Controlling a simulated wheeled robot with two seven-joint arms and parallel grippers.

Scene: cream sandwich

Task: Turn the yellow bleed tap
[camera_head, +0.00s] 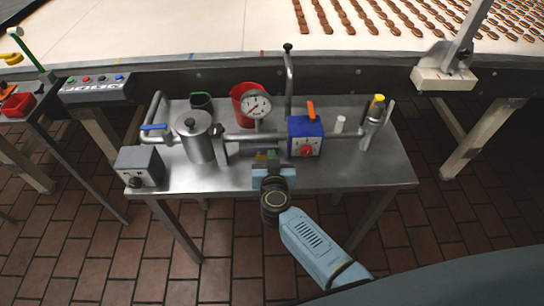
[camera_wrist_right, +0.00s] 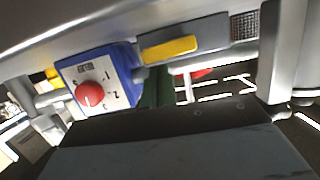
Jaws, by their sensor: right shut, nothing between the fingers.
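In the head view, a small yellow piece (camera_head: 261,157) shows just below the horizontal pipe, at my right gripper's tip. In the right wrist view, a yellow bar (camera_wrist_right: 170,48) lies along a grey strip beside the blue box; I cannot tell for sure that it is the tap. My right gripper (camera_head: 267,161) reaches in from the bottom and is shut, at the front of the steel table. Whether it touches the yellow piece is hidden. A yellow-capped cylinder (camera_head: 378,99) stands at the right end of the pipe. My left gripper is out of view.
The blue box (camera_head: 305,136) with a red knob and orange lever is right of the gripper. A gauge (camera_head: 256,104), red bucket (camera_head: 240,91) and metal pot (camera_head: 194,137) stand left and behind. A grey box (camera_head: 139,167) is at the left. The table's (camera_head: 360,177) front right is bare.

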